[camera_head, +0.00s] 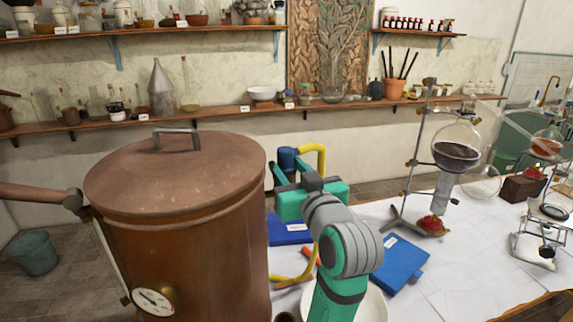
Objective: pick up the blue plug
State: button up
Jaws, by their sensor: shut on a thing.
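The blue plug (288,159) shows above and beyond my gripper, just right of the copper boiler. It is a dark blue cylinder, with a yellow cable (322,154) arching from its right side. My gripper (290,174), teal with dark parts, is shut on the plug and holds it above the table. The gripper body and wrist hide the plug's lower part and part of the cable.
The large copper boiler (190,235) stands close at left. Blue books (400,270) and a white plate (372,306) lie near my arm. Glassware on a stand (457,150) and a balance (545,225) stand at right.

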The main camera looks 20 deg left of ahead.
jog(key=shift+d, duration=0.1)
jog(key=shift+r, duration=0.8)
jog(key=s+d+r, duration=0.2)
jog(key=s+r, duration=0.9)
jog(key=s, duration=0.3)
jog(key=shift+d+r, duration=0.2)
jog(key=shift+d, duration=0.2)
jog(key=shift+w, duration=0.15)
